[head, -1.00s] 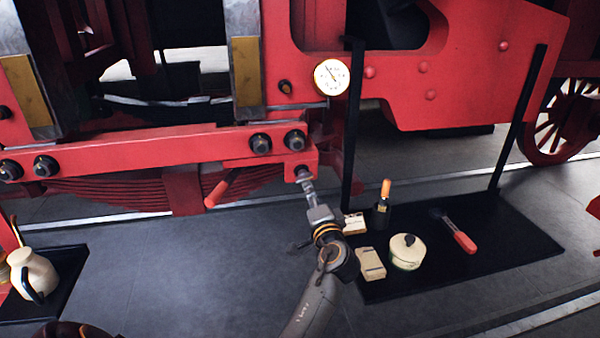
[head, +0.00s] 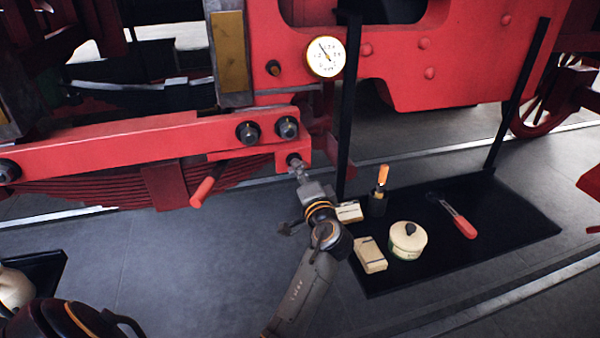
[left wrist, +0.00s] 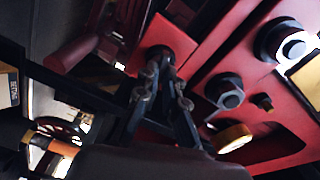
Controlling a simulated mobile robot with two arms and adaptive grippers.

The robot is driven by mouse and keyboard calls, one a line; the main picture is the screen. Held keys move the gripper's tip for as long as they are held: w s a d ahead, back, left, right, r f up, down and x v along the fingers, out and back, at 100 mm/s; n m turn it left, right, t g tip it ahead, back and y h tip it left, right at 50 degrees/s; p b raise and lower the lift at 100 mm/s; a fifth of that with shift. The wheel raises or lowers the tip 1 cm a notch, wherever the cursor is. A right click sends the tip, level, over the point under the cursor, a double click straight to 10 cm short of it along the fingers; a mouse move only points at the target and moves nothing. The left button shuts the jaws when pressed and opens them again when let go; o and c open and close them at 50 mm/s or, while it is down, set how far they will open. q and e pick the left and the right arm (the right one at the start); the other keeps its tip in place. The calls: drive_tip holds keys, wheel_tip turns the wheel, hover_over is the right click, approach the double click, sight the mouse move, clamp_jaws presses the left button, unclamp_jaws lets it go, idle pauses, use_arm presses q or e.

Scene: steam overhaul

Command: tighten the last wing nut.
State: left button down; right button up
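The dark wing nut (head: 293,159) is on the small red block at the right end of the red beam. Its wings cannot be made out. It shows as a dark stub in the left wrist view (left wrist: 160,57). My left gripper (head: 299,170) is right at it, coming up from below. In the left wrist view, the two fingertips (left wrist: 166,78) stand apart, with the stub between and just beyond them. Whether they touch it is unclear. My right gripper is out of view.
A red handle (head: 207,187) juts out left of the nut. A round gauge (head: 325,57) is above.

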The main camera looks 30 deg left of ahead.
use_arm(q)
drive_tip(key=m+p, duration=0.2)
drive_tip(key=m, duration=0.1)
drive_tip(key=shift+m, duration=0.3)
drive_tip(key=c, duration=1.5)
unclamp_jaws()
drive_tip(key=shift+a, duration=0.1)
drive_tip(key=v, duration=0.7)
drive_tip(key=shift+s, duration=0.15)
